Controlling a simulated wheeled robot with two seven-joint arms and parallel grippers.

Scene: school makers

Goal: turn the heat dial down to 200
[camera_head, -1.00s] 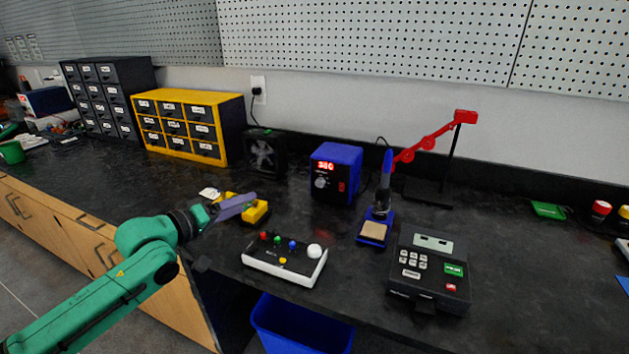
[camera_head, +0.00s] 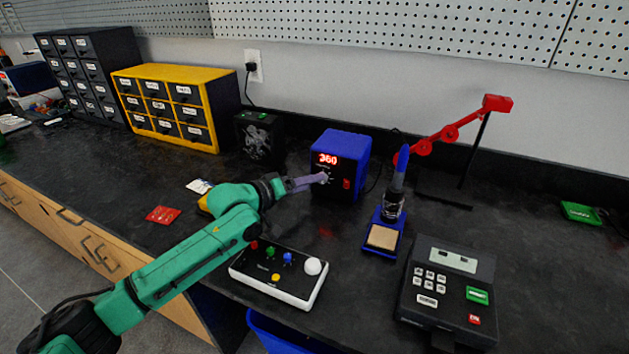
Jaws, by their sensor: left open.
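The blue soldering station (camera_head: 341,165) stands at the back middle of the bench. Its red display (camera_head: 328,159) seems to read 360. The heat dial (camera_head: 324,178) is on its front face, below the display, and is largely covered by my left gripper's tip. My left gripper (camera_head: 318,179) reaches in from the left, its purple-grey fingers pointing at the dial. The fingers are at or very near the dial; I cannot tell whether they touch it. The gap between them is too small to see. My right gripper is not in view.
A white button box (camera_head: 280,290) lies below my left arm. The soldering iron stand (camera_head: 383,236) is right of the station, with a grey keypad device (camera_head: 447,292) in front. A black fan (camera_head: 259,138) and yellow drawers (camera_head: 178,107) stand to the left.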

